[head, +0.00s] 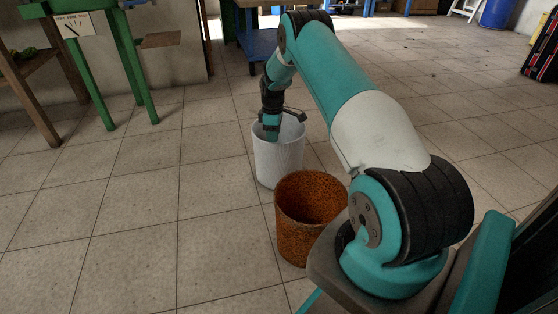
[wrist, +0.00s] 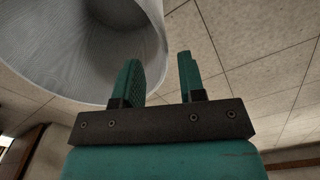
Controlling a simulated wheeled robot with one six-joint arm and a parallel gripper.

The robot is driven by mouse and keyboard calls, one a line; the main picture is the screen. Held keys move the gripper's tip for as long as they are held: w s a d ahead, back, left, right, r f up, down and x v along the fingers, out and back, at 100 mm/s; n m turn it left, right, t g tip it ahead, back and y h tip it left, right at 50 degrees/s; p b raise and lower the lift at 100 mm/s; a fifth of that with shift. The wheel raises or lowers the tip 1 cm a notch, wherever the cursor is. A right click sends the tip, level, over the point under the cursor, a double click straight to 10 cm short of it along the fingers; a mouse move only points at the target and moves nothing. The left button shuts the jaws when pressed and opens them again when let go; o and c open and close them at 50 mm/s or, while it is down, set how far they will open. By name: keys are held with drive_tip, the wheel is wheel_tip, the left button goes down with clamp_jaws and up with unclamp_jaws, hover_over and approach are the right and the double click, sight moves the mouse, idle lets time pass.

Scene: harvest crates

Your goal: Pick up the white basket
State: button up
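The white basket (head: 278,162) stands upright on the tiled floor, its open top facing up. My gripper (head: 279,128) is at its rim in the head view, with a teal finger overlapping the basket's opening. In the wrist view my gripper (wrist: 159,60) is open, with a clear gap between its two teal fingers. The white basket (wrist: 70,55) fills the upper left there. The left finger overlaps its wall, and the right finger shows against the floor. I cannot tell whether the wall lies between the fingers or whether they touch it.
A rusty orange bin (head: 296,232) stands on the floor just in front of the white basket, close to my arm. A green stand (head: 123,60) and a wooden table (head: 30,85) are at the left. A red case (head: 543,50) is at the far right. The floor at left is clear.

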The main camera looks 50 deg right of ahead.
sight(279, 153)
wheel_tip(279, 153, down, 5)
drive_tip(key=b, duration=0.3)
drive_tip(key=shift+d+b, duration=0.15)
drive_tip(key=shift+b, duration=0.15)
drive_tip(key=shift+s, duration=0.1)
clamp_jaws()
drive_tip(key=shift+r, duration=0.1)
